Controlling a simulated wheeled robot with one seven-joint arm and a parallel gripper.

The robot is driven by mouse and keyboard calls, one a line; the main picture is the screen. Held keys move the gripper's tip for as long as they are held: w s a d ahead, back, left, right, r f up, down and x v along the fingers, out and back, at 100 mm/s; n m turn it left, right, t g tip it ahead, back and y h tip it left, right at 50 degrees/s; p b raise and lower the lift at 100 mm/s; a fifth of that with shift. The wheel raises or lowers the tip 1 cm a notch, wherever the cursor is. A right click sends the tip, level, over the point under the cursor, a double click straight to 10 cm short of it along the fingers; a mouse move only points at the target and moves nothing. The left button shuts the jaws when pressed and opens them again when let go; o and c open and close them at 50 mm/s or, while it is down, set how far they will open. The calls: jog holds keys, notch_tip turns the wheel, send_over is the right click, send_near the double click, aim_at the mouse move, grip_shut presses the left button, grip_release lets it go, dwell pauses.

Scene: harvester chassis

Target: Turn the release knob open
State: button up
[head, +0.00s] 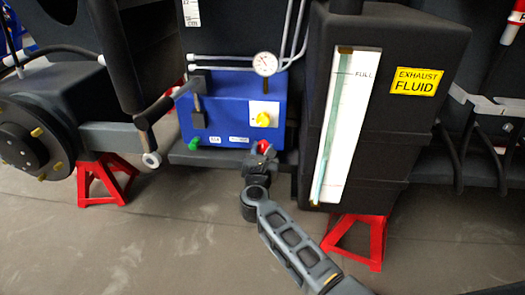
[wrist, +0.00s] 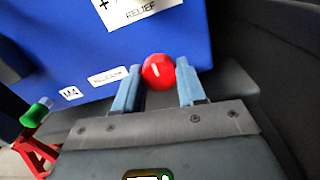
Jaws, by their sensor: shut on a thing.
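The release knob (wrist: 159,71) is a round red knob at the lower right of the blue box's front; it also shows in the head view (head: 263,146). My gripper (wrist: 158,77) is shut on it, with one blue-grey finger on each side. In the head view my gripper (head: 261,155) reaches the knob from below. A small white label (wrist: 107,76), apparently reading "RELEASE", sits left of the knob. The knob's far side and stem are hidden.
The blue box (head: 218,110) also carries a yellow knob (head: 263,119) on a white plate and a green knob (head: 194,144). A dark fluid tank (head: 390,130) stands close on the right. Red stands (head: 107,180) support the chassis. The floor in front is clear.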

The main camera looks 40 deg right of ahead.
jog(key=shift+c, duration=0.8)
